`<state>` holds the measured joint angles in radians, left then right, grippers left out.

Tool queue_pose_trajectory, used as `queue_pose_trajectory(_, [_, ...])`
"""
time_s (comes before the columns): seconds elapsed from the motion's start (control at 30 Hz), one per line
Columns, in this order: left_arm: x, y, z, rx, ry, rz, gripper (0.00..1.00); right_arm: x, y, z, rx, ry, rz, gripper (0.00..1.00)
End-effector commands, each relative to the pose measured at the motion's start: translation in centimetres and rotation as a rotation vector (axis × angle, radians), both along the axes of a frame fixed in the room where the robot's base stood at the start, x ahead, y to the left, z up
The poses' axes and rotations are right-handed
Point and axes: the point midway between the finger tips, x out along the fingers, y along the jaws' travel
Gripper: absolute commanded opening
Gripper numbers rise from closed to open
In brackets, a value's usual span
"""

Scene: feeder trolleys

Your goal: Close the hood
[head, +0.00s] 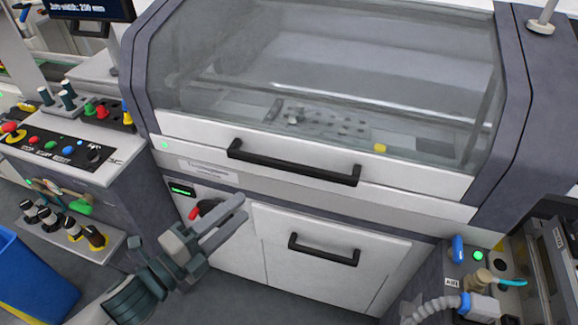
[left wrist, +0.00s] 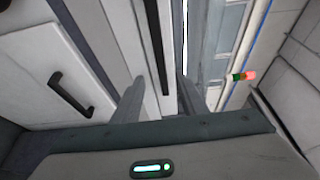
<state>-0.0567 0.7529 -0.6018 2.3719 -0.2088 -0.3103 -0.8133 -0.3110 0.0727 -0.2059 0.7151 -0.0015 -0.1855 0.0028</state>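The hood (head: 320,70) is a large clear cover with dark side frames on the machine. It is down: its white front edge lies along the pale strip below, and I see no clear gap. Its long black handle (head: 293,162) runs along the front edge. My left gripper (head: 240,208) is below and left of that handle, in front of the lower cabinet, apart from it. Its two fingers are spread with nothing between them; the left wrist view also shows them apart (left wrist: 158,90).
A cabinet door with a black handle (head: 323,250) is below the hood. A button console (head: 60,150) and a blue bin (head: 35,280) stand at left. A red knob (head: 193,213) sits close to my left gripper.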

Motion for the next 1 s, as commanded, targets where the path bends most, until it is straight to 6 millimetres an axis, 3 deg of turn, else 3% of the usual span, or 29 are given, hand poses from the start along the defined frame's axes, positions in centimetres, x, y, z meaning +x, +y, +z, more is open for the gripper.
queue_pose_trajectory(0.27, [0.7, -0.6, 0.1, -0.003, 0.001, 0.001, 0.39, 0.1, 0.0, 0.3, -0.001, 0.004, 0.001, 0.31])
queue_pose_trajectory(0.47, [2.3, -2.0, 0.3, -0.004, 0.000, 0.000, 0.39, -2.4, -0.9, 0.4, -0.018, 0.060, 0.001, 0.31])
queue_pose_trajectory(0.7, [5.5, -4.7, 0.4, -0.004, 0.000, 0.001, 0.39, -5.8, -2.6, 1.1, -0.042, 0.132, -0.005, 0.31])
queue_pose_trajectory(1.0, [9.7, -8.2, 0.3, -0.002, 0.001, 0.001, 0.39, -4.9, -2.9, 2.7, -0.045, 0.117, -0.006, 0.31])
